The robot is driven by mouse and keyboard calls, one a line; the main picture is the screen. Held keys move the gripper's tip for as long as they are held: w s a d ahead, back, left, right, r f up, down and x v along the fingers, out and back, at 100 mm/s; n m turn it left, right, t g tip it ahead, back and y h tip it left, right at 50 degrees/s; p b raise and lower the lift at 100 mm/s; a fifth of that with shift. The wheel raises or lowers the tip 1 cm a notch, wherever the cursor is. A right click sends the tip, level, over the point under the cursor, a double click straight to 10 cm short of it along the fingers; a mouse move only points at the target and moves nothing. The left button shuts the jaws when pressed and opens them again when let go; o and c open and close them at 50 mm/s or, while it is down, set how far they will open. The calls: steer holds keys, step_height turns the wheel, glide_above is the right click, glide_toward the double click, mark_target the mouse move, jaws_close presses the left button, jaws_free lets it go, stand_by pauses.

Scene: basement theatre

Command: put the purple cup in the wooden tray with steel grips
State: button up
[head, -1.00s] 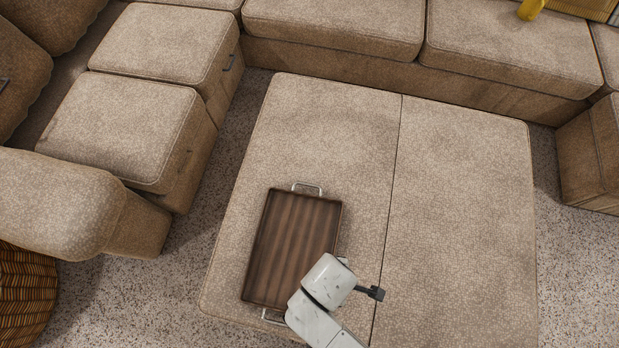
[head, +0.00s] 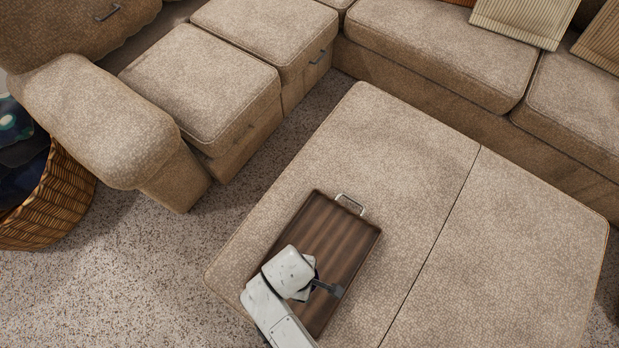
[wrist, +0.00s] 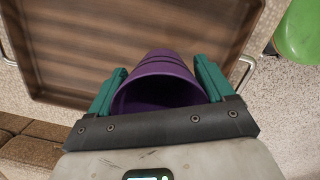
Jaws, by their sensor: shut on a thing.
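The wooden tray (head: 338,238) lies on the beige ottoman, with a steel grip (head: 350,204) at its far end. The tray also fills much of the wrist view (wrist: 110,45), with a grip at each side. My gripper (head: 328,288) is over the near part of the tray. In the wrist view its teal fingers (wrist: 160,68) are shut on the purple cup (wrist: 163,66), whose open mouth faces the camera. The cup is in front of the tray floor; I cannot tell whether it touches it. The arm hides nearly all of the cup in the head view.
The ottoman (head: 400,150) is bare around the tray. A sectional sofa (head: 430,45) runs along the back and left. A wicker basket (head: 50,210) stands on the carpet at left. A green rounded object (wrist: 300,32) shows at the wrist view's upper right.

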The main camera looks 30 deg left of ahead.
steer(key=shift+w+a+f, duration=0.25)
steer(key=shift+a+f, duration=0.2)
steer(key=shift+f, duration=0.2)
steer(key=shift+w+a+f+b, duration=0.1)
steer(key=shift+f+b, duration=0.3)
steer(key=shift+f, duration=0.5)
steer(key=shift+w+a+f+b, duration=0.1)
steer(key=shift+f+b, duration=0.25)
steer(key=shift+f, duration=0.5)
steer(key=shift+f, duration=0.1)
steer(key=o, duration=0.9)
step_height(320, 180, up, 12)
steer(key=a+p, duration=0.1)
steer(key=p, duration=0.2)
steer(key=shift+s+a, duration=0.3)
steer(key=shift+a, duration=0.05)
